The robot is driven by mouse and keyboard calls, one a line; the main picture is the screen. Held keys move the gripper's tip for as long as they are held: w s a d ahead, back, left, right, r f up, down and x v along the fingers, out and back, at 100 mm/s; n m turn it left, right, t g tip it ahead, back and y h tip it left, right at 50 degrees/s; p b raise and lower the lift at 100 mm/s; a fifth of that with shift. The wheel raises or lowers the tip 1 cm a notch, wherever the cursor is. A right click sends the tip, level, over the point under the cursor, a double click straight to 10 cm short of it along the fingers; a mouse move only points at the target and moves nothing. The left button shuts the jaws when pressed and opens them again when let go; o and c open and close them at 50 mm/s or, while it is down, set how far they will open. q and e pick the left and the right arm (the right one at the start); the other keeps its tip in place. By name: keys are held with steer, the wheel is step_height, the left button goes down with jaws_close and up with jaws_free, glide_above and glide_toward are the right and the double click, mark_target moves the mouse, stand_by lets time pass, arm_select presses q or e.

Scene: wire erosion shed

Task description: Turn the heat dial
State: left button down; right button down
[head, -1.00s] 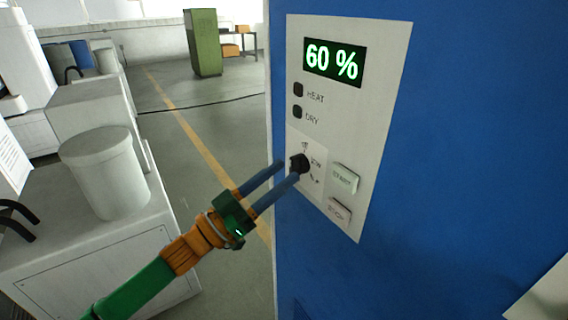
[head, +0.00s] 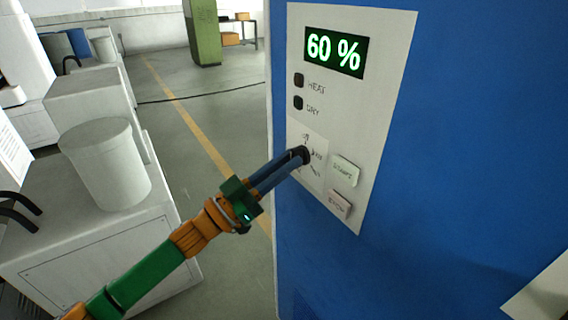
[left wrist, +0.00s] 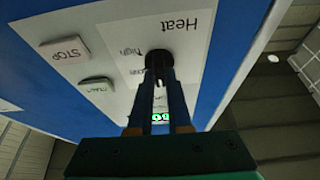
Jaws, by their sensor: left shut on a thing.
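The heat dial is a small black knob on the white control panel of a blue machine. In the head view the dial (head: 304,153) sits below the HEAT and DRY marks, mostly behind my fingertips. In the left wrist view the dial (left wrist: 158,62) stands between the tips, near the words "Heat" and "high", which appear upside down. My left gripper (head: 299,158) has two blue fingers, close together and shut on the dial; it also shows in the left wrist view (left wrist: 159,85). The display (head: 335,52) reads 60 %. My right gripper is not in view.
A START button (head: 345,170) and a STOP button (head: 339,203) lie just right of and below the dial. A white cabinet with a grey bin (head: 105,165) stands at the left. A green cabinet (head: 203,35) stands at the back. The floor between is clear.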

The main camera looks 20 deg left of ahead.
arm_select(q)
steer(key=shift+w+a+r+m+g+y+p, duration=0.15)
steer(key=shift+m+g+p, duration=0.9)
steer(key=shift+m, duration=3.4)
steer(key=shift+s+d+r+m+g+y+p, duration=0.15)
steer(key=shift+m+g, duration=1.85)
steer(key=shift+m, duration=2.5)
steer(key=shift+w+a+r+m+g+y+p, duration=0.15)
steer(key=shift+m+g+p, duration=0.3)
steer(key=shift+m+g, duration=2.55)
steer(key=m+t, duration=0.3)
steer(key=c, duration=0.8)
jaws_free()
steer(key=shift+f, duration=0.1)
steer(key=shift+c, duration=0.2)
